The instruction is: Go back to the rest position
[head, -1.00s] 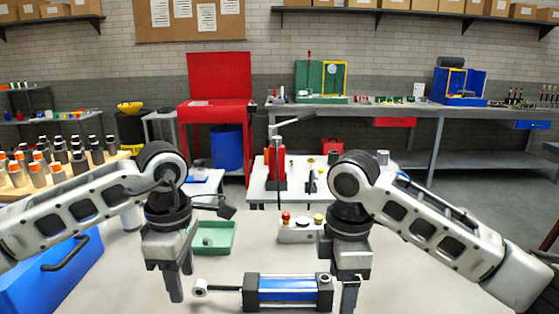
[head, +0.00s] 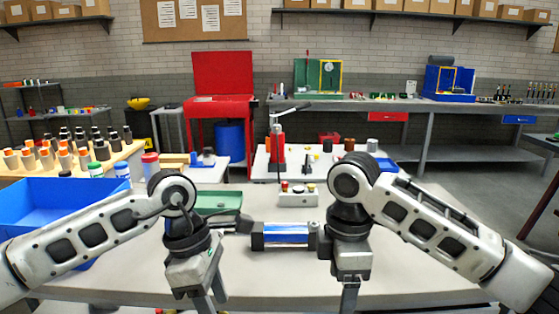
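My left gripper (head: 210,302) points down over the near left part of the white table, with its two fingers apart and nothing between them. My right gripper (head: 349,297) points down at the table's near middle; its fingers are seen nearly edge-on, so its opening is unclear. A blue and black cylinder (head: 285,235) lies on the table between the two arms.
A blue bin (head: 50,196) stands at left, partly behind my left arm. A green tray (head: 217,202) and a grey button box (head: 297,196) sit farther back on the table (head: 430,255). Behind are a second table with a red press (head: 277,140) and a long workbench (head: 440,112).

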